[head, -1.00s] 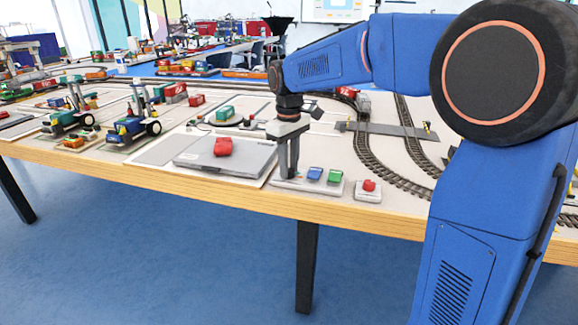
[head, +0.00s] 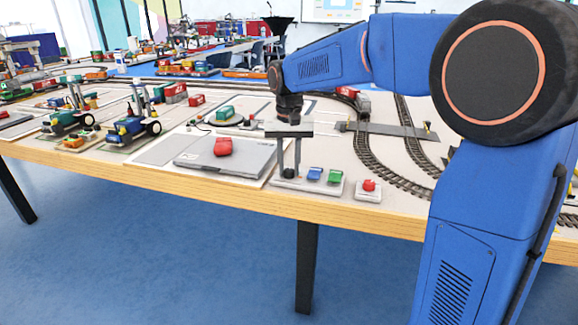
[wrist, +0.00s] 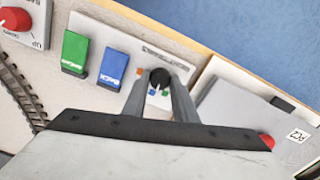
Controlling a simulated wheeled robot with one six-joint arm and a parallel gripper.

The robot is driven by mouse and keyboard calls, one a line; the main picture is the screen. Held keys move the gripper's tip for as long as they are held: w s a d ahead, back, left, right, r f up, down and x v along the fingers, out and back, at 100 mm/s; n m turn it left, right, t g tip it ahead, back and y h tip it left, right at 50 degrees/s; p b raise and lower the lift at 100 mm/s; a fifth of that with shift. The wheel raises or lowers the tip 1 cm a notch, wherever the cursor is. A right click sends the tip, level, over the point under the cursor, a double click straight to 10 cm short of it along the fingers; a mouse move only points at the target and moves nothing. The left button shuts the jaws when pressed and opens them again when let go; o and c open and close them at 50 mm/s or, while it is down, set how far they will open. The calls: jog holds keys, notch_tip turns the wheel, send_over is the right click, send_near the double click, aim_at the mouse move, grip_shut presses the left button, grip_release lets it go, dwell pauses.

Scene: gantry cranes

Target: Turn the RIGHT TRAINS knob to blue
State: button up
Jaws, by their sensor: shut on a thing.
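The black RIGHT TRAINS knob (wrist: 159,77) sits on a white panel (wrist: 130,43) at the table's front edge. Orange, blue and green marks lie around it in the wrist view. Its pale pointer line faces the gripper side, near the blue and green marks; I cannot tell exactly which it meets. My gripper (head: 288,168) points down with one finger on each side of the knob, shut on it. It also shows in the wrist view (wrist: 160,85). The fingers hide parts of the panel and its marks.
A blue button (head: 314,174) and a green button (head: 335,176) are beside the knob on the panel. A red knob (head: 369,185) is on a separate box to the right. Tracks (head: 380,165) run behind.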

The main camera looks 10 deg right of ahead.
aim_at(291, 171)
jog(key=shift+m, duration=0.6)
jog(key=o, duration=1)
jog(key=shift+o, duration=0.2)
notch_tip(291, 171, up, 18)
jog(key=shift+f, duration=0.25)
jog(key=s+d+f+n+t, duration=0.1)
jog(key=s+d+f, duration=0.3)
jog(key=s, duration=0.5)
jog(key=s+d+f+n+t, duration=0.1)
jog(key=s+d+f, duration=0.35)
jog(key=s, duration=0.35)
jog(key=s+d+f+t, duration=0.1)
jog(key=s+d+f, duration=0.1)
jog(key=s+f, duration=0.5)
jog(key=s+d+f+n+t, duration=0.1)
jog(key=s+d+f, duration=0.1)
jog(key=s+f, duration=0.5)
jog(key=shift+s+d+f+n+t, duration=0.2)
jog(key=shift+s+d+n+t, duration=0.15)
jog(key=shift+s, duration=0.35)
